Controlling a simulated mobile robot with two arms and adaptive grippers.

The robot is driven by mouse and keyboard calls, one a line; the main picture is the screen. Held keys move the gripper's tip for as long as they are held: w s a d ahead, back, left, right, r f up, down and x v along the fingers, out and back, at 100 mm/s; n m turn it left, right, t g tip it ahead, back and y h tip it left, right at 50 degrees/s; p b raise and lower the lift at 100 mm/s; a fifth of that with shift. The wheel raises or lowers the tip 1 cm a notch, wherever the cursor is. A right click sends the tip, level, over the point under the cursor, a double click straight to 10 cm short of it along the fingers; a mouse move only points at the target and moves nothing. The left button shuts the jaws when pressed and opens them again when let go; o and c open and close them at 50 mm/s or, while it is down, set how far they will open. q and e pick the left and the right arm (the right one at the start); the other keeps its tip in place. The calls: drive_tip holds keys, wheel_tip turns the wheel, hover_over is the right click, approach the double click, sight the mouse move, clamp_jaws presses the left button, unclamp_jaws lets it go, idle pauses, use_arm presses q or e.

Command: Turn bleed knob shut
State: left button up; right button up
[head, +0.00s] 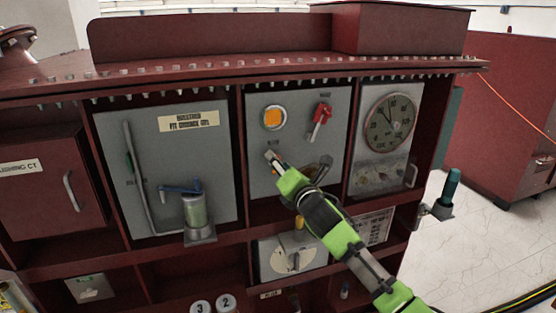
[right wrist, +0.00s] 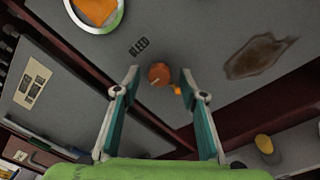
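The bleed knob (right wrist: 158,74) is a small round orange-brown knob on a grey panel (right wrist: 205,35), beside the printed BLEED label (right wrist: 138,46). My right gripper (right wrist: 159,75) is open, with one finger on each side of the knob. Narrow gaps show between the knob and both fingertips, so I see no grip. A small orange piece (right wrist: 177,89) shows beside the right-hand finger. In the head view my right gripper (head: 273,157) reaches the middle panel (head: 262,185) from the lower right and mostly hides the knob. My left gripper is not in view.
A dark brown stain (right wrist: 258,56) marks the panel. A large dial (head: 391,122) is to the right. A grey cylinder (head: 196,212) with a blue handle stands left.

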drive_tip(key=shift+w+a, duration=0.25)
drive_tip(key=shift+w, duration=0.3)
clamp_jaws()
drive_tip(key=shift+m, duration=0.3)
drive_tip(key=shift+f+m+t+h+b, duration=0.15)
drive_tip(key=shift+m+b, duration=0.65)
drive_tip(key=shift+m, duration=3.65)
drive_tip(key=shift+m+t+h+b, duration=0.2)
drive_tip(key=shift+m+b, duration=0.6)
drive_tip(key=shift+m, duration=3.65)
